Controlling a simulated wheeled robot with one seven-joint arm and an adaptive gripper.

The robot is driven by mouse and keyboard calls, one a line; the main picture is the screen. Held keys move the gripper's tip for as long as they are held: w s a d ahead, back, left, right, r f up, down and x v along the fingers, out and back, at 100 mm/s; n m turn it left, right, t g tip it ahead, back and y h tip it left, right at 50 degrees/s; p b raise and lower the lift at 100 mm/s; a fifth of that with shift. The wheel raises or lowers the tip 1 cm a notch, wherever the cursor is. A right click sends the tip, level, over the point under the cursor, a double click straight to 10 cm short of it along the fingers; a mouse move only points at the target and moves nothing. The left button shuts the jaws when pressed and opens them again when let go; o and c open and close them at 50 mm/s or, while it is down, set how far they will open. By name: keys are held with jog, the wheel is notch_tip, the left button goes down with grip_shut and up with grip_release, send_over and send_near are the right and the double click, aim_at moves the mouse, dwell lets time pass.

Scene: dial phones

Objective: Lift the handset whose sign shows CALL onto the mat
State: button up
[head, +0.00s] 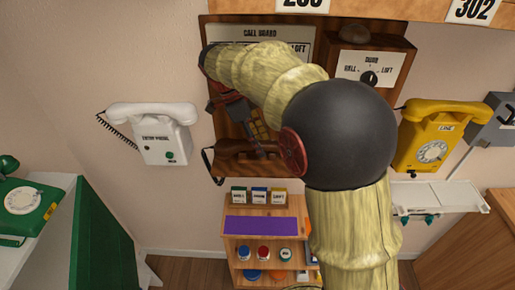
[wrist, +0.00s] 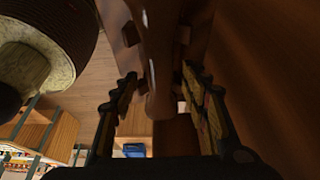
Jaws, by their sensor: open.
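A brown handset (head: 245,160) sits in front of the wooden call board, whose heading reads CALL BOARD (head: 262,34); my arm hides part of its lower text. I cannot make out a separate sign showing only CALL. My gripper (head: 243,118) is just above the brown handset in the head view. In the wrist view my gripper (wrist: 160,88) is open, with a brown bar (wrist: 155,62) between its fingers; contact cannot be told. The purple mat (head: 262,226) lies bare on the shelf unit below.
A white phone (head: 154,130) hangs at left and a yellow phone (head: 434,140) at right. A HALL–LOFT dial box (head: 372,66) is beside the board. Small labelled boxes (head: 259,196) stand behind the mat. A green phone (head: 25,205) sits far left.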

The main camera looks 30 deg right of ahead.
jog(key=shift+c, duration=1.1)
